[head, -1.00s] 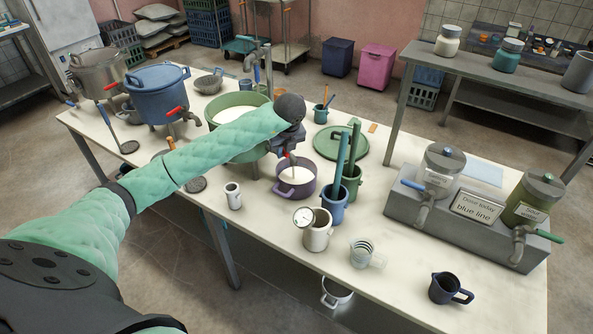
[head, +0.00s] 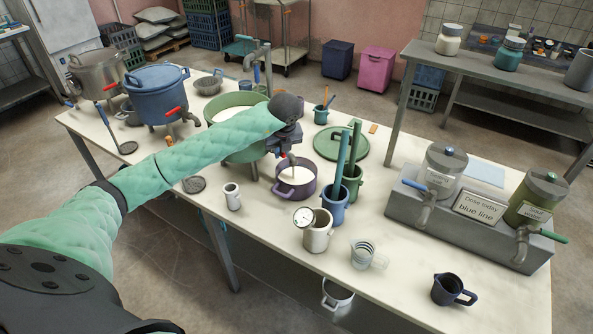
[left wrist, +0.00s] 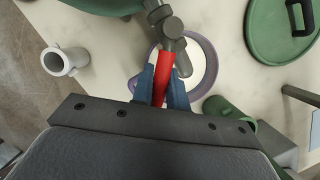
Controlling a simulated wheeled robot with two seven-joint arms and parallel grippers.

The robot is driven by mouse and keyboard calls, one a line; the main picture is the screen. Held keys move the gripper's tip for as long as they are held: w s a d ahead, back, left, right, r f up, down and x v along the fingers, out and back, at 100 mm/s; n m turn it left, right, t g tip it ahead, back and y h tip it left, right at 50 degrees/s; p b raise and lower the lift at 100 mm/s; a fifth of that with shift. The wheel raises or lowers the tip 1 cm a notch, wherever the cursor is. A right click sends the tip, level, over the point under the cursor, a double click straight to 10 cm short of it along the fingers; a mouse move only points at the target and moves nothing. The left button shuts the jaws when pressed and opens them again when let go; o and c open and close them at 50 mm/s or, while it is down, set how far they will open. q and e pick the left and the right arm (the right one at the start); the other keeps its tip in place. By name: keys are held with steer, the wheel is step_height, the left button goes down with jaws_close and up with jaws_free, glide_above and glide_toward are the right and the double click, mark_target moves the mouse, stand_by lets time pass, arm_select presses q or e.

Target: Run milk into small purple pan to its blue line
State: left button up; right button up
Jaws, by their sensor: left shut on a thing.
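The small purple pan (head: 295,182) stands on the table in front of the green pot (head: 232,152), with white milk inside. It also shows in the left wrist view (left wrist: 212,66), partly hidden by my gripper and a grey tap (left wrist: 173,30). A blue line in the pan cannot be made out. My left gripper (head: 290,150) is above the pan. In the left wrist view its blue fingers (left wrist: 163,88) are shut on the red tap handle (left wrist: 164,70). Whether milk is running is hidden. My right gripper is not in view.
A white mug (head: 232,196) stands to the left. A green lid (head: 341,143) lies behind. The right front table is mostly clear around a dark jug (head: 452,289).

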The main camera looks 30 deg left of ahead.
arm_select(q)
steer(key=shift+f, duration=0.1)
stand_by(0.5)
steer(key=shift+s+a+f+m+b, duration=0.1)
steer(key=shift+s+a+m+b, duration=0.15)
steer(key=shift+m+b, duration=0.4)
steer(key=shift+r, duration=0.2)
stand_by(3.2)
steer(key=b, duration=0.1)
steer(key=a+m+b, duration=0.1)
steer(key=m+h+b, duration=0.1)
steer(key=shift+s+a+f+m+t, duration=0.2)
steer(key=shift+s+f+m+t, duration=0.05)
steer(key=shift+t, duration=0.05)
steer(key=shift+s+a+r+m+h+b, duration=0.1)
steer(key=shift+a+r+m+h+b, duration=0.15)
steer(key=shift+m, duration=0.3)
steer(key=shift+s+a+m+h+b, duration=0.1)
steer(key=shift+m+b, duration=0.25)
steer(key=shift+m, duration=0.2)
